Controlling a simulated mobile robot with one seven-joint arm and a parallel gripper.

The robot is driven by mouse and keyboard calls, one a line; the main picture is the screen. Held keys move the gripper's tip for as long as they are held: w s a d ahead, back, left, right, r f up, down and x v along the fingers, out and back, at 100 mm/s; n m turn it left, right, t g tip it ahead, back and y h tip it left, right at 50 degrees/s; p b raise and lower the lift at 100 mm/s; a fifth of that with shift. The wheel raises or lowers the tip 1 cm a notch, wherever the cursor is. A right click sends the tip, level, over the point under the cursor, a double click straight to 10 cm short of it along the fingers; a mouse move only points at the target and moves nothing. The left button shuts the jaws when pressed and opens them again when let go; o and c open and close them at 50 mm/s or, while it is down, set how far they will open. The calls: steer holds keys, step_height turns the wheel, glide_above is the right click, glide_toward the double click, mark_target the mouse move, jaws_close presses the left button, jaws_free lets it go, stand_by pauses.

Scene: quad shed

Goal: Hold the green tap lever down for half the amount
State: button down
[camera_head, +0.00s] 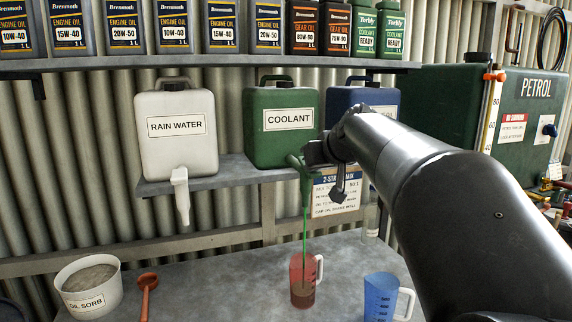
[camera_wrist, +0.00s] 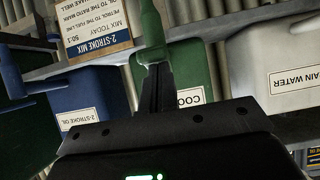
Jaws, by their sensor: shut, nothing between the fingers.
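The green coolant container (camera_head: 262,150) stands on the shelf, with a green tap and lever (camera_head: 295,161) at its lower front right. My gripper (camera_head: 312,155) is at the lever, its fingertips seeming to touch it. In the wrist view, the shut fingers (camera_wrist: 156,88) meet the green tap part (camera_wrist: 152,52), with nothing held between them.
A white rain water container (camera_head: 152,150) stands left of the coolant, and a blue one (camera_head: 343,96) right, partly behind my arm. A blue jug (camera_head: 379,298), an oil sorb tub (camera_head: 90,300) and a red-orange scoop (camera_head: 147,285) are on the bench. A 2-stroke notice (camera_head: 335,205) hangs below the shelf.

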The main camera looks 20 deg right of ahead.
steer(key=shift+r, duration=0.1)
stand_by(0.3)
steer(key=shift+r, duration=0.65)
steer(key=s+r, duration=0.8)
steer(key=r, duration=0.2)
steer(key=shift+r, duration=0.2)
stand_by(0.4)
